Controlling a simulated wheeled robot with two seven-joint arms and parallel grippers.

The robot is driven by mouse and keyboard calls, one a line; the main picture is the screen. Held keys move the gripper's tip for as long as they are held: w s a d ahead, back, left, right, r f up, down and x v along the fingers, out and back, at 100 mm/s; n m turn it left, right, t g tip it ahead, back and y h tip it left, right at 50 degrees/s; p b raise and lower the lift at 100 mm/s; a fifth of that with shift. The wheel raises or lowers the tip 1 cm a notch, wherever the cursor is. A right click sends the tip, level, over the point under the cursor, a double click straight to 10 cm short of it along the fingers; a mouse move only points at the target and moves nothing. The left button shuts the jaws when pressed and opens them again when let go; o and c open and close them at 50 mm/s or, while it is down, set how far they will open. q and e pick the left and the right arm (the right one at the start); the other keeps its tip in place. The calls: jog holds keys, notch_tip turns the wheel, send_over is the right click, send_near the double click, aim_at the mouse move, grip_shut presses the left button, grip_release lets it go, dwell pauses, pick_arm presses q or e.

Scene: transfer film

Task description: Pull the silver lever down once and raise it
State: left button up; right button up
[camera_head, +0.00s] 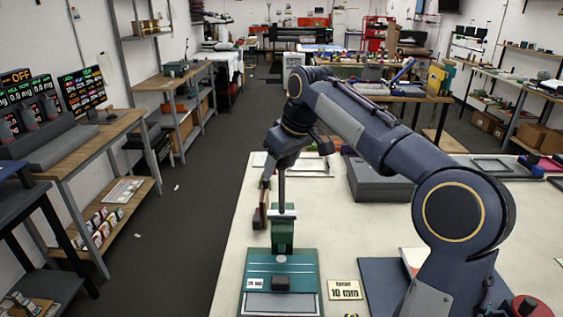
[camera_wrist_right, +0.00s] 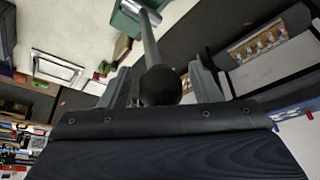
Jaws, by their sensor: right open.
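The silver lever (camera_head: 282,188) is a thin rod rising nearly upright from a green press (camera_head: 282,235) on the white table. In the right wrist view the lever (camera_wrist_right: 150,42) runs to a round black knob (camera_wrist_right: 159,86). My right gripper (camera_wrist_right: 162,84) is open, with one finger on each side of the knob. I cannot tell whether either finger touches it. In the head view my right gripper (camera_head: 281,158) is at the lever's top, and the knob is hidden there. My left gripper is not in view.
A sign reading 10 mm (camera_head: 345,290) stands right of the press. A grey case (camera_head: 376,180) lies farther back, and a frame-like tray (camera_head: 305,168) lies behind the press. A red and brown object (camera_head: 260,216) is close left of the lever. The white table (camera_head: 238,236) is bare at left.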

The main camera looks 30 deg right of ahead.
jog(key=shift+c, duration=0.5)
grip_shut()
jog(key=s+a+f+n+t+h+b, duration=0.1)
jog(key=s+a+f+t+h+b, duration=0.3)
jog(key=b, duration=2.2)
jog(key=shift+s+a+f+t+b, duration=0.3)
jog(key=shift+s+a+f+t, duration=1.35)
jog(key=shift+s+f, duration=1.95)
jog(key=shift+s+d+r, duration=0.1)
jog(key=shift+d, duration=0.05)
jog(key=shift+o, duration=0.5)
grip_release()
jog(key=shift+r+n, duration=0.1)
jog(key=shift+n, duration=0.2)
